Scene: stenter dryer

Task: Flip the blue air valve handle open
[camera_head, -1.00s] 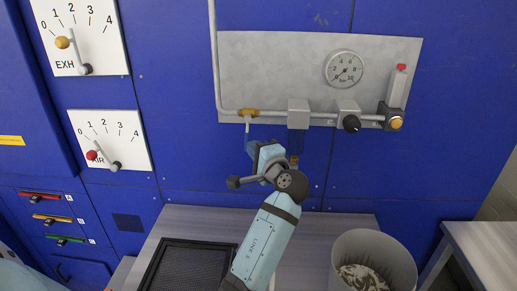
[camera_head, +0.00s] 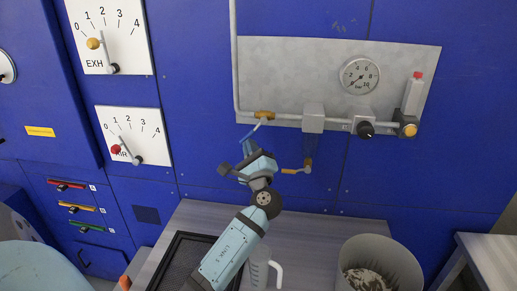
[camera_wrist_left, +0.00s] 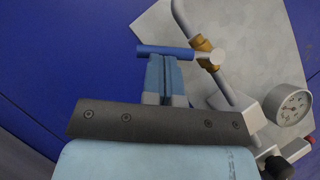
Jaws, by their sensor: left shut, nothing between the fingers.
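The blue air valve handle (camera_head: 250,130) slants down and left from the brass valve (camera_head: 265,115) on the pipe. In the left wrist view the blue handle (camera_wrist_left: 160,51) lies across my fingertips, beside the brass valve body (camera_wrist_left: 205,52). My left gripper (camera_head: 245,146) is shut and empty, just below the handle in the head view. Its closed fingers show in the left wrist view (camera_wrist_left: 165,68) right at the handle; they look in contact, though the exact gap is hard to tell. My right gripper is not in view.
A grey panel carries a pressure gauge (camera_head: 360,76), a black knob (camera_head: 366,130) and a grey box (camera_head: 313,118).

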